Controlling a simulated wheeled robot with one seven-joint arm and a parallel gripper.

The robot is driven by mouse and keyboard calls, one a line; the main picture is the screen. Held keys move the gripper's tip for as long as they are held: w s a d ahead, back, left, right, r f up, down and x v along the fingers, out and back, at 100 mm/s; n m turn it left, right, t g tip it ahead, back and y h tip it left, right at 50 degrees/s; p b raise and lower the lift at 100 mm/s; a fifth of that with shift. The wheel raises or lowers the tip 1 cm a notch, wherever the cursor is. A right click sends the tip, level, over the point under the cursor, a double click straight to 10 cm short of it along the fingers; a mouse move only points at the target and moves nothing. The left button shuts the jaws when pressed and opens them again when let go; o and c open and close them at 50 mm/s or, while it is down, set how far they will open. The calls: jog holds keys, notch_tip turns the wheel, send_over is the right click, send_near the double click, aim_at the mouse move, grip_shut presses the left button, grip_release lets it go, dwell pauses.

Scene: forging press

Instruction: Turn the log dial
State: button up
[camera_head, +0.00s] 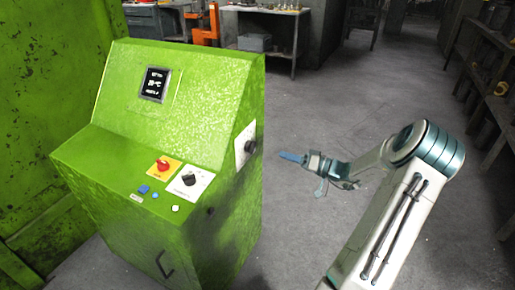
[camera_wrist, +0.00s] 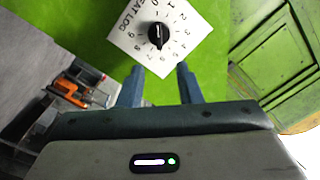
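The log dial is a black knob (camera_wrist: 158,36) on a white plate with numbers around it and lettering that reads as "...EAT LOG". In the head view, a black knob on a white plate (camera_head: 245,146) on the right side face of the green cabinet appears to be this dial. My gripper (camera_head: 290,157) is to the right of the dial, apart from it, with its blue fingers pointing at the cabinet. In the wrist view my gripper (camera_wrist: 160,70) has its two fingers spread with nothing between them, and the knob lies just beyond the tips.
A workbench (camera_head: 268,25) stands behind. Shelving (camera_head: 485,85) lines the right. The floor between is clear.

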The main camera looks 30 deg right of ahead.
aim_at(251, 147)
jog(key=x, duration=1.1)
grip_shut()
